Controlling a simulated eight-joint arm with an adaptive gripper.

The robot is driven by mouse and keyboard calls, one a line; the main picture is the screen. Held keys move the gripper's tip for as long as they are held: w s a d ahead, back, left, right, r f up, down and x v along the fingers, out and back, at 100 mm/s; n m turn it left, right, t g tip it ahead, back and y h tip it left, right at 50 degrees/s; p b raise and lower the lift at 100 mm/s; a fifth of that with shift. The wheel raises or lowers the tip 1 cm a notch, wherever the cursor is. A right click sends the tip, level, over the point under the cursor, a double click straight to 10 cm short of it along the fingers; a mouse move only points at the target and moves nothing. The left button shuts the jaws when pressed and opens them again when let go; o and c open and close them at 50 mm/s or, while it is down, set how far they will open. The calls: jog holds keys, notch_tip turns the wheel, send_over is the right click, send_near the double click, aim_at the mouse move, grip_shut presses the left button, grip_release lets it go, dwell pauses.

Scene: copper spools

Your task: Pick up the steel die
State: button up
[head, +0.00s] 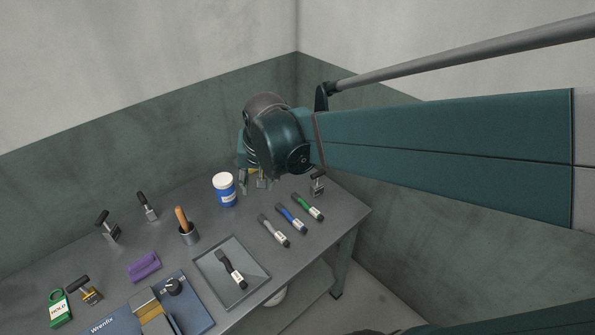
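My gripper (254,182) hangs above the back of the table, right of the blue-and-white tub. Its fingers are small and partly hidden by my wrist; I cannot tell whether they are open or shut. A small brass-coloured patch shows between them. Several black-handled tools with metal heads could be dies. Grey-headed ones stand at the left back (108,232), beside that one further right (148,208), and at the right back (317,186), right of my gripper. One with a brass-coloured head (88,294) lies at the left front. I cannot tell which is the steel die.
The tub (225,190), a metal cup (189,234) with a wooden-handled tool, and a purple block (144,266) stand mid-table. Grey, blue and green handles (291,219) lie at the right. A tray (256,270) holds a black tool. A blue Wrenfix device (196,306) and green HOLD tag (59,309) are in front.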

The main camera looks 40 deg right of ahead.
jog(key=w+d+f+m+g+p, duration=0.1)
jog(key=w+d+f+m+p, duration=0.15)
jog(key=d, duration=0.45)
jog(key=w+d+f+m+g+p, duration=0.1)
jog(key=d+f+m, duration=0.15)
jog(key=d, duration=0.45)
jog(key=m+g+p, duration=0.2)
jog(key=m+p, duration=0.1)
jog(key=m, duration=0.3)
send_over(316, 185)
jog(key=shift+y, duration=0.4)
jog(key=f, duration=0.8)
jog(key=shift+a, duration=0.2)
jog(key=shift+s+d+f+m, duration=0.15)
jog(key=shift+d+f+m, duration=0.15)
jog(key=shift+d+f, duration=0.15)
jog(key=shift+f+b, duration=0.35)
jog(key=shift+f, duration=0.85)
jog(key=shift+f, duration=0.1)
jog(key=shift+w+a+f+b, duration=0.1)
jog(key=shift+f+b, duration=0.25)
jog(key=shift+f, duration=0.95)
jog(key=shift+w+a+f+b, duration=0.1)
jog(key=shift+f+b, duration=0.25)
jog(key=shift+f, duration=0.9)
